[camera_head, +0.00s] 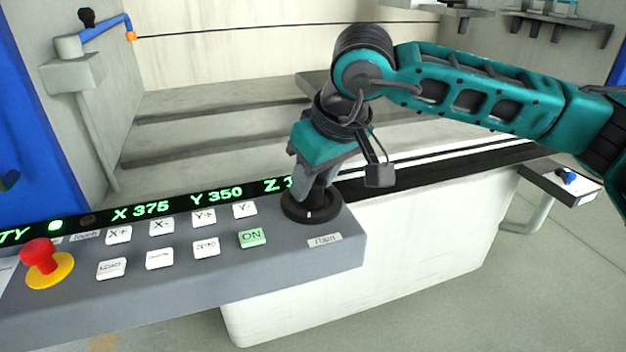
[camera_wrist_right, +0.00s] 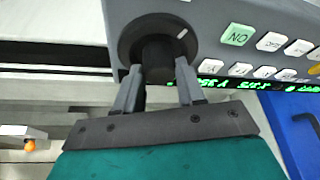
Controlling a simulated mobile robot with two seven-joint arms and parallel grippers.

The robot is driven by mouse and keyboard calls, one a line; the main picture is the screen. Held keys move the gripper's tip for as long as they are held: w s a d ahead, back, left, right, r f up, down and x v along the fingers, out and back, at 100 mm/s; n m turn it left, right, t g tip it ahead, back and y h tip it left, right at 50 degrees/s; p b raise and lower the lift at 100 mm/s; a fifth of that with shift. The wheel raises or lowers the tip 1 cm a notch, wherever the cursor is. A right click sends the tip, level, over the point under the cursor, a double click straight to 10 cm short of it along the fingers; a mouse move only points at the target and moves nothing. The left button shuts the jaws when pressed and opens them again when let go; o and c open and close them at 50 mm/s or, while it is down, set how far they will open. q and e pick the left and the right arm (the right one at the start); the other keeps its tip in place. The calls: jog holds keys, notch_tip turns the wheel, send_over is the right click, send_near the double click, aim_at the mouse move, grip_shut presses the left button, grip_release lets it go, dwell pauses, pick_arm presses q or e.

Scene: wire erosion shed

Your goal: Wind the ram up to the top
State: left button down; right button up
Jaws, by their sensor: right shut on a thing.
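A black round knob (camera_head: 312,214) sits at the right end of the grey control console (camera_head: 285,275), beside a small label (camera_head: 325,240) that seems to read "Ram". My right gripper (camera_head: 314,196) points down over the knob and is shut on its raised middle. In the right wrist view, the two fingers (camera_wrist_right: 158,85) close on either side of the knob (camera_wrist_right: 131,43), whose white mark points to upper right. A green readout (camera_head: 150,208) shows X 375 and Y 350; the Z value is mostly hidden behind my gripper. My left gripper is out of view.
White keys and a lit green ON key (camera_head: 252,238) lie left of the knob. A red emergency button (camera_head: 40,255) stands at the far left. Behind the console is an open tank (camera_head: 220,130) with grey rails. A small tray (camera_head: 565,182) is at right.

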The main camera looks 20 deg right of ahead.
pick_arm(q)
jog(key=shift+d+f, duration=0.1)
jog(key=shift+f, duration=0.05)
pick_arm(e)
jog(key=shift+d+f+n+g+y, duration=0.1)
jog(key=shift+n+g+y, duration=0.25)
jog(key=shift+n, duration=0.8)
jog(key=shift+n+g+y, duration=0.25)
jog(key=shift+n+y, duration=0.1)
jog(key=shift+n, duration=0.8)
jog(key=o, duration=1)
jog(key=shift+o, duration=0.2)
jog(key=shift+r, duration=0.2)
jog(key=shift+d+r, duration=0.1)
jog(key=shift+r, duration=0.2)
pick_arm(q)
jog(key=p, duration=0.1)
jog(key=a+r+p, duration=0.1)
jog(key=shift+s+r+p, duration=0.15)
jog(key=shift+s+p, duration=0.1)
jog(key=shift+p, duration=0.05)
pick_arm(e)
jog(key=v, duration=1.2)
